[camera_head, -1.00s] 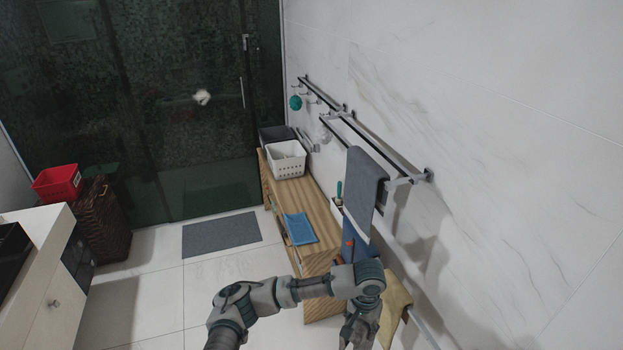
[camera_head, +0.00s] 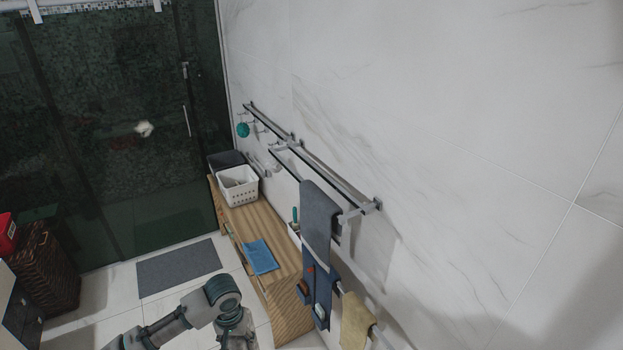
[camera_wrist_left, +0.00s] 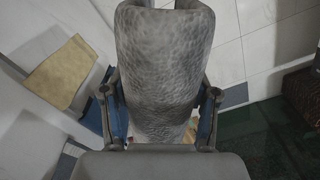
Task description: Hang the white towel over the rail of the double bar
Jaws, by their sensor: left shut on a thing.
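The white towel (camera_wrist_left: 160,70), grey-white in this light, shows as a thick folded or rolled bundle in the left wrist view. My left gripper (camera_wrist_left: 160,100) is shut on it, one finger on each side. In the head view my left forearm ends at the bottom edge, and the fingers and towel are out of frame. The double bar (camera_head: 335,174) is fixed to the wall at the centre right, above and to the right of my left arm. My right gripper is not in view.
A wooden bench (camera_head: 238,222) along the wall holds a white basket (camera_head: 238,186) and a folded blue cloth (camera_head: 260,257). The wall right of the bars is bare.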

